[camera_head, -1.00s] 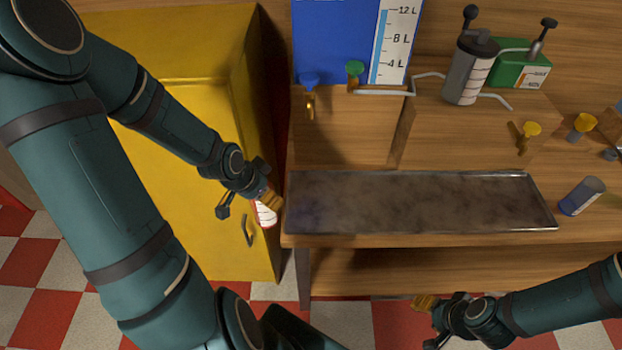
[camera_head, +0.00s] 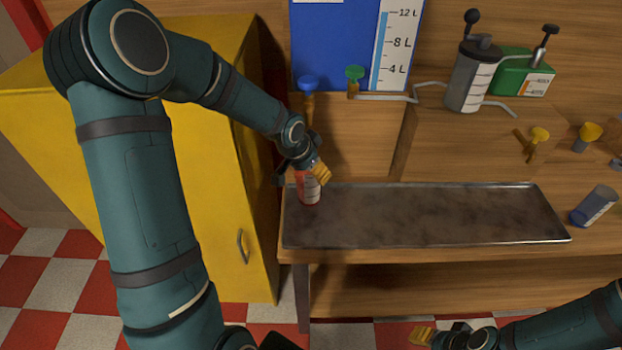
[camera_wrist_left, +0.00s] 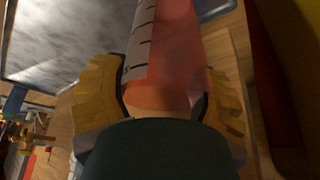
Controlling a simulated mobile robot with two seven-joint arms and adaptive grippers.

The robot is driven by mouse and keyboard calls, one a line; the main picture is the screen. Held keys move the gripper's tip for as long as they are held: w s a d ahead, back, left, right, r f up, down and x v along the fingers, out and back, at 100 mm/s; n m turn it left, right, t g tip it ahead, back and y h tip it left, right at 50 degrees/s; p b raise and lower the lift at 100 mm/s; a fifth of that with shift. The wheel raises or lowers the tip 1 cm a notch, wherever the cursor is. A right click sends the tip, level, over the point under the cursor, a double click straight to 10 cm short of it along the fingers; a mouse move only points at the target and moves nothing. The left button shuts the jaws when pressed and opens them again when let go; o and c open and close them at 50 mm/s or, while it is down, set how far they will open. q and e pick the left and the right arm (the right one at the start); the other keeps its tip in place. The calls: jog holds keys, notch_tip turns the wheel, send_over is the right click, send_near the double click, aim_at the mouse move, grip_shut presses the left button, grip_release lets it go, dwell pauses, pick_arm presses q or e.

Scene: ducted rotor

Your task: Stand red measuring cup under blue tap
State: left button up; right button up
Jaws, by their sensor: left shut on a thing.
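The red measuring cup (camera_head: 308,190) is upright at the left end of the metal tray, below the blue tap. My left gripper (camera_head: 318,172) is shut on it from above and behind the arm's end; whether its base touches the tray I cannot tell. In the left wrist view the cup (camera_wrist_left: 170,60) shows red with a white marked scale, between the yellow finger pads. The blue tap (camera_head: 308,84) sticks out under the blue tank; its lower part is hidden near my wrist. My right gripper (camera_head: 422,336) is at the bottom, over the floor in front of the bench; its opening is unclear.
The metal tray (camera_head: 430,215) is otherwise bare. A green tap (camera_head: 354,74) is right of the blue one. A yellow cabinet (camera_head: 215,190) stands at left.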

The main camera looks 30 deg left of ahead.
pick_arm(q)
jog(key=shift+f+b, duration=0.4)
jog(key=shift+f, duration=1.25)
jog(key=shift+f, duration=0.1)
jog(key=o, duration=1.3)
jog(key=p+v, duration=0.3)
jog(key=v, duration=0.9)
jog(key=shift+s+p, duration=0.1)
jog(key=shift+p, duration=0.25)
